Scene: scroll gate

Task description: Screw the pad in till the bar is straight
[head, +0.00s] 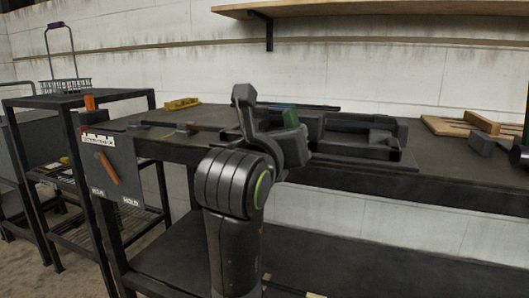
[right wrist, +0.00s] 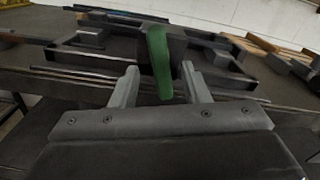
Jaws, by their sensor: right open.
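A green pad-like piece (right wrist: 158,62) stands upright between the two fingers of my right gripper (right wrist: 160,72) in the right wrist view. The fingers are apart, with a gap visible on each side of it. In the head view the green piece (head: 283,115) shows just behind my right gripper (head: 272,125), which hides part of it. A dark frame (head: 365,140) lies on the bench around and to the right of it. A thin dark blue bar (head: 312,107) runs along the back; it also shows in the right wrist view (right wrist: 118,15). My left gripper is out of view.
The dark bench (head: 445,178) carries wooden slats (head: 455,126) and a grey block (head: 482,143) at right. A yellow piece (head: 182,103) lies at the left. A panel with an orange handle (head: 107,165) hangs at the front left. A wooden shelf (head: 400,8) is above.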

